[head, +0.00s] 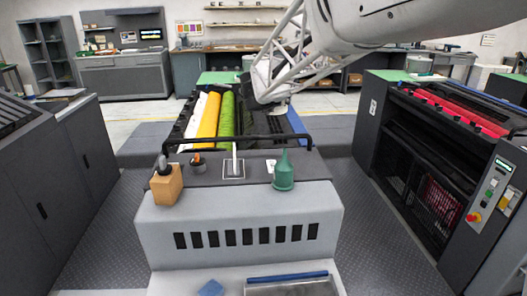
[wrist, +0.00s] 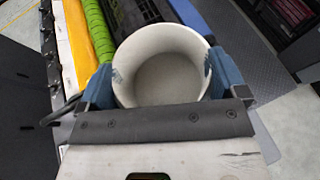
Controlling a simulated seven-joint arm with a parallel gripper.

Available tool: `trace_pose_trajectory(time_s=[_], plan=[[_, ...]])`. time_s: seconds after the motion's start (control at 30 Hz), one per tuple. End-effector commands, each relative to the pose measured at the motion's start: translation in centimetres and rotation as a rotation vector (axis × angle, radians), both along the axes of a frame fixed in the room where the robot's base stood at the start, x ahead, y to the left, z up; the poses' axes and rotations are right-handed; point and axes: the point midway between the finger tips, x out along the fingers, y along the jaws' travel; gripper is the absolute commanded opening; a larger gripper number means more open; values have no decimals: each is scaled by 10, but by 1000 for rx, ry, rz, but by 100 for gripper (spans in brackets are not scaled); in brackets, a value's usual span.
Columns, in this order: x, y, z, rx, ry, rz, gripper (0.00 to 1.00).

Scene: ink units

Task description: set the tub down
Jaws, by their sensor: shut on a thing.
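A white round tub (wrist: 160,84), seen from above into its pale, empty-looking inside, sits between the blue finger pads of my gripper (wrist: 163,80) in the wrist view. The pads press on its left and right sides, and dark blue marks show on its inner wall near them. My gripper is shut on the tub. In the head view, the dark end of my gripper (head: 262,92) is over the right part of the ink unit (head: 240,215), beside the green roller. The tub is not clear there, and the gap beneath it cannot be judged.
Yellow (head: 208,116) and green (head: 226,115) rollers lie left of my gripper. A black rail (head: 238,139) crosses in front.

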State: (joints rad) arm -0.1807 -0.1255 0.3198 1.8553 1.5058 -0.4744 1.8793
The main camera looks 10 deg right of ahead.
Motion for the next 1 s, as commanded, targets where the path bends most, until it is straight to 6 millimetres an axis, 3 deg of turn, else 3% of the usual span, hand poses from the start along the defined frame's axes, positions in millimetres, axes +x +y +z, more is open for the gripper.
trace_pose_trajectory(time_s=[0.2, 0.5, 1.0], plan=[[14, -15, -1, 0, 0, -224, 61], [19, -29, -2, -1, 0, -511, 61], [15, -33, -2, 0, -1, -742, 61]])
